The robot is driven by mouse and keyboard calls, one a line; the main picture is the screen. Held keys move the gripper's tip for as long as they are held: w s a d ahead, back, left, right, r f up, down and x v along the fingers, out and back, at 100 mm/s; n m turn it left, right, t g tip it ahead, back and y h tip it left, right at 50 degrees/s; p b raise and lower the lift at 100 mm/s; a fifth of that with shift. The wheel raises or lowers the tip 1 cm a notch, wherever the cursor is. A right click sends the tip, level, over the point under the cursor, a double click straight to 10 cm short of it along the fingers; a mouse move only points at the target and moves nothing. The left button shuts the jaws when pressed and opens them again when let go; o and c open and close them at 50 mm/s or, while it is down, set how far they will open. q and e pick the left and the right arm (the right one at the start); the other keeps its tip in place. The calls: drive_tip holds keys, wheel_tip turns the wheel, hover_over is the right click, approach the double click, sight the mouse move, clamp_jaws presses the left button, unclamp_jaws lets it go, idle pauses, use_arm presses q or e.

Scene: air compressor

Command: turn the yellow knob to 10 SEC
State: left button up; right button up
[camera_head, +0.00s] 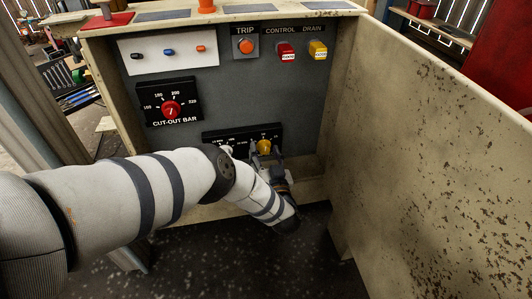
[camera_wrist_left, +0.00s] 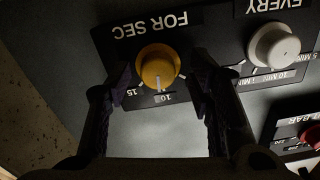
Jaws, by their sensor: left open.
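The yellow knob (camera_head: 264,146) is on the lower black label plate of the grey panel. In the left wrist view the yellow knob (camera_wrist_left: 157,66) sits under the upside-down words FOR SEC. A white mark at its lower edge points toward the 10 label (camera_wrist_left: 167,98); exact alignment is hard to tell. The 15 label (camera_wrist_left: 132,92) is to the left. My left gripper (camera_wrist_left: 164,78) is open, one finger on each side of the knob, with visible gaps. In the head view my left gripper (camera_head: 265,155) is at the knob. My right gripper is not in view.
A white EVERY knob (camera_wrist_left: 272,46) is close beside the right finger in the wrist view. A red CUT-OUT BAR knob (camera_head: 171,108) is higher on the panel. The open beige door (camera_head: 420,160) bounds the right side.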

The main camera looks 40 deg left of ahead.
use_arm(q)
drive_tip(key=v, duration=1.2)
